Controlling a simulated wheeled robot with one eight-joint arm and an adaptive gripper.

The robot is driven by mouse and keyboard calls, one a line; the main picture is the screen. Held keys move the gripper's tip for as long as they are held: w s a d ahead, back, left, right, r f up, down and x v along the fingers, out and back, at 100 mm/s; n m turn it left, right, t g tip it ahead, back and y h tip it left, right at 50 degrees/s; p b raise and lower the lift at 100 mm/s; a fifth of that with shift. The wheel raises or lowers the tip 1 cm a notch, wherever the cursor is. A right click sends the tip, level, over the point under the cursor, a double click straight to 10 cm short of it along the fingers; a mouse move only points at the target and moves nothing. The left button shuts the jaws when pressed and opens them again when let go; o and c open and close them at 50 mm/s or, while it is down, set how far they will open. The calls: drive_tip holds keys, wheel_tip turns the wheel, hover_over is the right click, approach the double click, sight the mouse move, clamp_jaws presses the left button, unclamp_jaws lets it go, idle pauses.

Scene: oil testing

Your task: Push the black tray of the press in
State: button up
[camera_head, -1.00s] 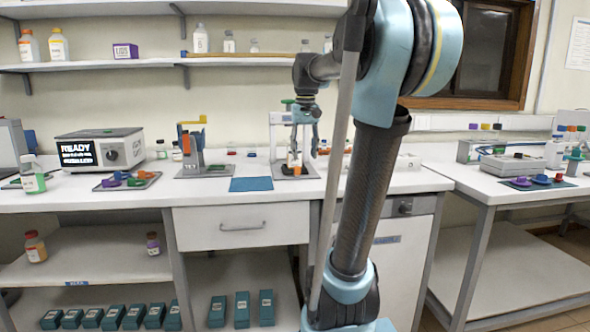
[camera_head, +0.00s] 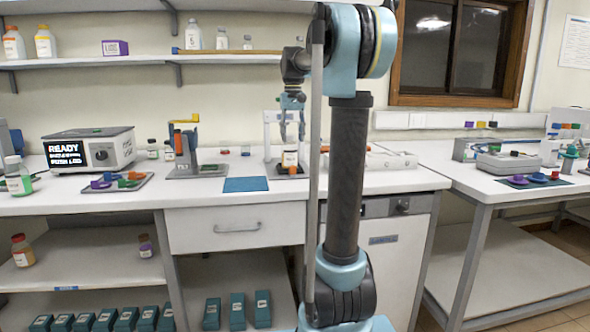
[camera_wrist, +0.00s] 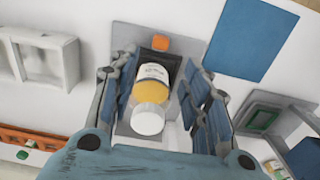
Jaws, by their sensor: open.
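A press with a white upright frame (camera_head: 267,132) and a grey base stands on the bench. Its black tray (camera_wrist: 161,60) has an orange tab (camera_wrist: 153,43) on the side toward me; the tab also shows in the head view (camera_head: 292,170). A bottle with a white cap and yellow contents (camera_wrist: 152,90) stands upright at the tray and hides part of it; it also shows in the head view (camera_head: 290,158). My gripper (camera_head: 291,139) is open, with its fingers just above the bottle. In the wrist view the fingers lie on both sides of it, apart from it.
A blue mat (camera_head: 246,184) lies front left of the press. A grey device with a yellow lever (camera_head: 186,146) stands further left. A white rack (camera_head: 376,161) stands close on the right. The bench front before the press is clear.

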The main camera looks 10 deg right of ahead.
sight(292, 166)
wheel_tip(292, 166, down, 13)
drive_tip(key=shift+r, duration=0.15)
idle(0.4)
drive_tip(key=shift+a, duration=0.1)
clamp_jaws()
drive_tip(key=shift+w, duration=0.1)
